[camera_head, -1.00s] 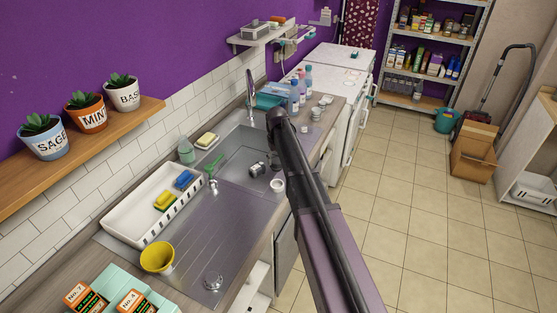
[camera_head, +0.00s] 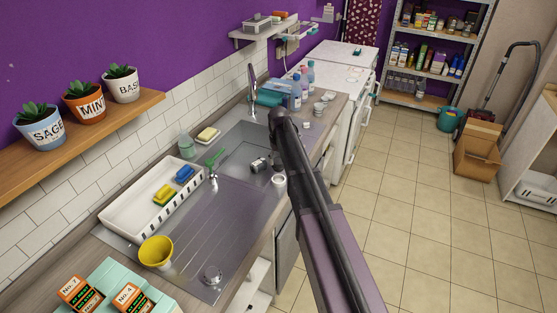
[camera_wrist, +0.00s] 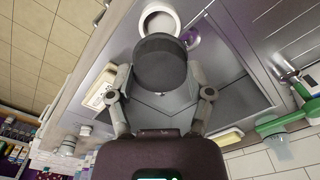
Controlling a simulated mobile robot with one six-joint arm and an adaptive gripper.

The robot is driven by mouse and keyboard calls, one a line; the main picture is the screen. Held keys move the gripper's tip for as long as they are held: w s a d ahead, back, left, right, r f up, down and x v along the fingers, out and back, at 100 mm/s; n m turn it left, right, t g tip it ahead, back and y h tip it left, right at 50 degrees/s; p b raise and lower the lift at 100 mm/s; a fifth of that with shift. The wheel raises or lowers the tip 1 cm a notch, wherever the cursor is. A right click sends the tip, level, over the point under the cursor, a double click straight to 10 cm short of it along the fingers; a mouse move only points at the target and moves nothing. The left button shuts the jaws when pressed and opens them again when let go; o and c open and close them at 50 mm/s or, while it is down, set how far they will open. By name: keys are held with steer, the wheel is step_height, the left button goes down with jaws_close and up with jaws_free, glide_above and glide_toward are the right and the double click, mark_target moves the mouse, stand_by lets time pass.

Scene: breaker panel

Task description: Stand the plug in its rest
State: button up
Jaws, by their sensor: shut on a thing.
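The plug (camera_wrist: 160,62) is a dark round piece between the two grey fingers of my gripper (camera_wrist: 158,76) in the wrist view. My gripper is shut on it, over the steel sink area. A white ring-shaped holder (camera_wrist: 159,20), apparently the rest, shows just beyond the plug, which covers part of its lower edge. In the head view this white ring (camera_head: 278,180) sits at the sink's front rim. A small dark and silvery shape (camera_head: 259,165) is beside it; I cannot tell if it is the held plug. My arm hides most of my gripper there.
The sink basin (camera_head: 235,160) has a tap (camera_head: 252,88) behind it. A white dish rack (camera_head: 120,221) with sponges and a yellow cup (camera_head: 156,252) stand to the left. Bottles (camera_head: 297,94) stand at the far end. The drainboard (camera_head: 225,225) is mostly clear.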

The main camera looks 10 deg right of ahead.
mark_target(279, 161)
steer(key=shift+f+b, duration=1.7)
steer(key=shift+f, duration=0.25)
steer(key=shift+f+b, duration=1.55)
stand_by(0.9)
steer(key=o, duration=1.2)
steer(key=shift+c, duration=0.2)
steer(key=shift+r, duration=0.25)
step_height(279, 161, up, 10)
steer(key=p, duration=1)
steer(key=shift+f, duration=0.2)
